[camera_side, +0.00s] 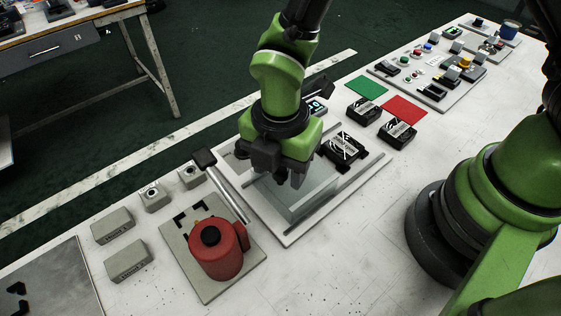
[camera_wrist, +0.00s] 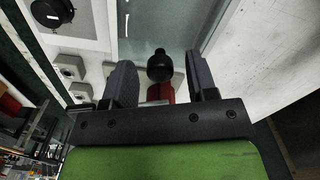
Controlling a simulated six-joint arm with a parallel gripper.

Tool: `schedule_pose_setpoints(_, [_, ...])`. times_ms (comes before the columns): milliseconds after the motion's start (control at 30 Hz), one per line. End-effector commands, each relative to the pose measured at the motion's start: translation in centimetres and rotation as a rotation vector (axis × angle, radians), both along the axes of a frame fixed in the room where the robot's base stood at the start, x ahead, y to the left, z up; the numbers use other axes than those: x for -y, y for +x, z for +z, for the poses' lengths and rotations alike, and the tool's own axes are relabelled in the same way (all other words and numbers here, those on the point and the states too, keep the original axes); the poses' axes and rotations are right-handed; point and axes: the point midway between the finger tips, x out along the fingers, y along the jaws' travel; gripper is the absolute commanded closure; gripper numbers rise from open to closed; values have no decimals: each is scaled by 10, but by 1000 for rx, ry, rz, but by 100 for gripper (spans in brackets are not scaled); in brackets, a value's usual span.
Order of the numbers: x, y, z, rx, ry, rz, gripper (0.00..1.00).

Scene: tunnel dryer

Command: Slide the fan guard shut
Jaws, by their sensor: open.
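The fan guard (camera_side: 312,203) is a clear, see-through box on a pale base plate (camera_side: 370,171) with rails. The black fan (camera_side: 345,148) with a white label stands to its right and looks uncovered. My gripper (camera_side: 284,178) is over the guard's left part, pointing down, with its fingers apart. In the wrist view, a black round knob (camera_wrist: 160,66) shows between the spread fingers of my gripper (camera_wrist: 160,80), with gaps on both sides. It looks like the guard's handle, but I cannot tell whether the fingers touch it. My gripper hides the knob in the side view.
A red round device (camera_side: 216,255) sits on a grey plate at front left. Green (camera_side: 367,88) and red (camera_side: 404,110) pads and black units (camera_side: 398,133) lie right.

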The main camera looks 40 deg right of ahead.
Motion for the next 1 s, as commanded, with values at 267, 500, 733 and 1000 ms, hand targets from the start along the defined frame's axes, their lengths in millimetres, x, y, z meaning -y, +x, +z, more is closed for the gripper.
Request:
schedule_pose_setpoints(267, [0, 0, 0, 0, 0, 0, 77])
schedule_pose_setpoints(500, [1, 0, 1, 0, 0, -1, 100])
schedule_pose_setpoints(733, [44, 1, 0, -3, -1, -10, 100])
schedule_pose_setpoints(1000, [112, 1, 0, 2, 1, -9, 100])
